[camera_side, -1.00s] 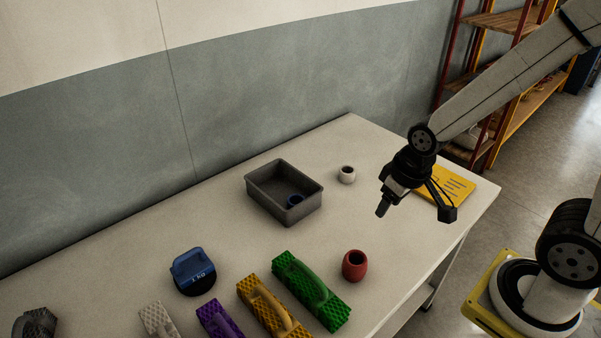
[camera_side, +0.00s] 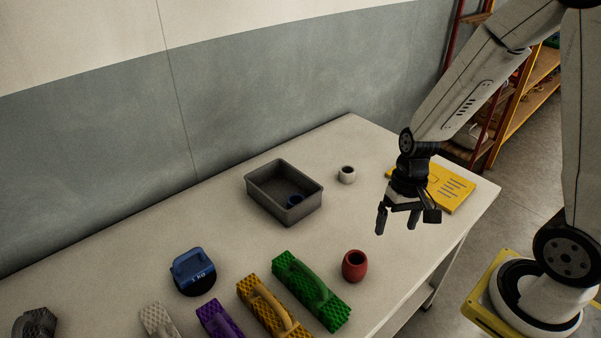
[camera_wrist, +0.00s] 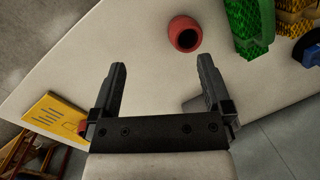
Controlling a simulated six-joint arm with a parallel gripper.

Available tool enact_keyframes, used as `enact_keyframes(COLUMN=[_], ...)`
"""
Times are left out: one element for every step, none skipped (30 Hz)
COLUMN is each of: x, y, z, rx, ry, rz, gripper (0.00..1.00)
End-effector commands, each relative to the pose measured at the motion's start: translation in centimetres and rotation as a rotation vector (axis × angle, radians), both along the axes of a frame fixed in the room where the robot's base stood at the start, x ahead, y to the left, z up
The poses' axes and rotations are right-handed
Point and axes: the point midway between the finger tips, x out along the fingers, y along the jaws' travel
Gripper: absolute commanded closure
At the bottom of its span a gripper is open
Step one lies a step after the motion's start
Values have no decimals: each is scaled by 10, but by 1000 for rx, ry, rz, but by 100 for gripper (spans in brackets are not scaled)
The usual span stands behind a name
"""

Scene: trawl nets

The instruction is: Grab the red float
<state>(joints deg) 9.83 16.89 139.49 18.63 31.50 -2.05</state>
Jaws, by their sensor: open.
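The red float (camera_side: 355,266) is a small barrel shape with a dark hole in its top. It stands on the table near the front edge, right of the green net piece. It also shows in the wrist view (camera_wrist: 185,34), at the top, beyond my fingertips and a little right of the middle between them. My gripper (camera_side: 396,229) is open and empty, pointing down above the table, behind and to the right of the float. Its two fingers show apart in the wrist view (camera_wrist: 162,62). Nothing lies between them.
A green block (camera_side: 310,291) stands close left of the float, with yellow (camera_side: 268,308) and purple (camera_side: 217,322) ones beyond. A grey bin (camera_side: 268,210) holds a blue ring. A white float (camera_side: 346,175), a blue weight (camera_side: 193,271) and a yellow board (camera_side: 446,188) lie elsewhere.

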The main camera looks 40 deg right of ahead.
Motion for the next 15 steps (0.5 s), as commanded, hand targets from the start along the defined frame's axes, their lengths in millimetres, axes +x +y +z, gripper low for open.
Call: enact_keyframes(x=[-2, -3, -4, -5, -6, -6, -7, -7, -7, -7, -7, -6, -6, -5, -4], y=[-2, -2, -2, -2, -2, -1, -1, -1, 0, 0, 0, 0, 1, 1, 1], z=[-8, -12, -17, -20, -24, -29, -32, -36, -40, -44, -47, -52, -55, -58, -63], rx=[32, 53, 81, 102, 124, 154, 177, 200, 232, 255, 280, 312, 337, 362, 396], ry=[43, 67, 98, 120, 143, 171, 192, 212, 237, 255, 275, 298, 314, 331, 351], rz=[-55, -87, -130, -163, -195, -239, -272, -305, -346, -380, -411, -455, -488, -520, -564], gripper=[0, 0, 0, 0, 0, 0, 0, 0, 0, 0, 0, 0, 0, 0, 0])
